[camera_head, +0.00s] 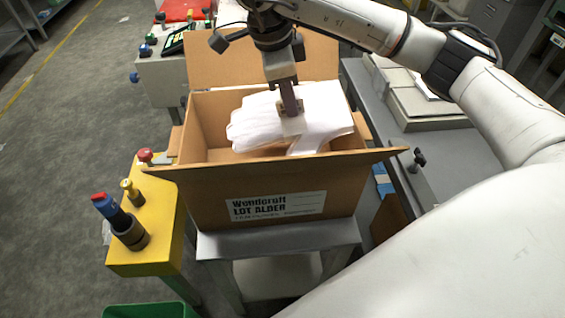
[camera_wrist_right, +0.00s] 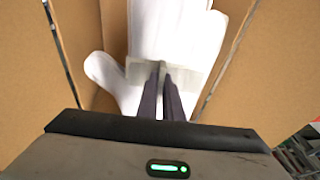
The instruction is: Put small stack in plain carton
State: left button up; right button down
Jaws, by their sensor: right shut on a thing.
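A stack of white film gloves (camera_head: 258,121) hangs in my right gripper (camera_head: 290,112), at the opening of an open brown carton (camera_head: 200,192). The gripper comes down from above and its fingers are shut on a pale band around the gloves. In the right wrist view the white glove stack (camera_wrist_right: 190,35) shows with its band (camera_wrist_right: 195,75), between the carton walls (camera_wrist_right: 80,35). A front label on the carton reads "Wondcraft LOT ALDER". Whether the gloves touch the carton floor I cannot tell. My left gripper does not show.
The carton stands on a small grey stand (camera_head: 280,242) with its flaps spread outward. A yellow post (camera_head: 160,225) with knobs is close on the left. Grey boxes (camera_head: 425,105) lie on the bench at right. A green bin (camera_head: 150,310) is at the bottom.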

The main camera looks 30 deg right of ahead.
aim_at(280, 123)
notch_tip(280, 123, down, 14)
jog(key=shift+f+b, duration=0.1)
jog(key=shift+b, duration=0.65)
jog(key=shift+f+b, duration=0.3)
jog(key=shift+f, duration=0.05)
jog(key=c, duration=1.9)
grip_release()
jog(key=shift+r, duration=0.1)
jog(key=shift+r+p, duration=0.25)
jog(key=shift+p, duration=0.05)
jog(key=p+v, duration=0.1)
jog(key=v, duration=1)
jog(key=shift+r, duration=0.3)
jog(key=shift+a+r, duration=0.1)
jog(key=shift+r, duration=0.1)
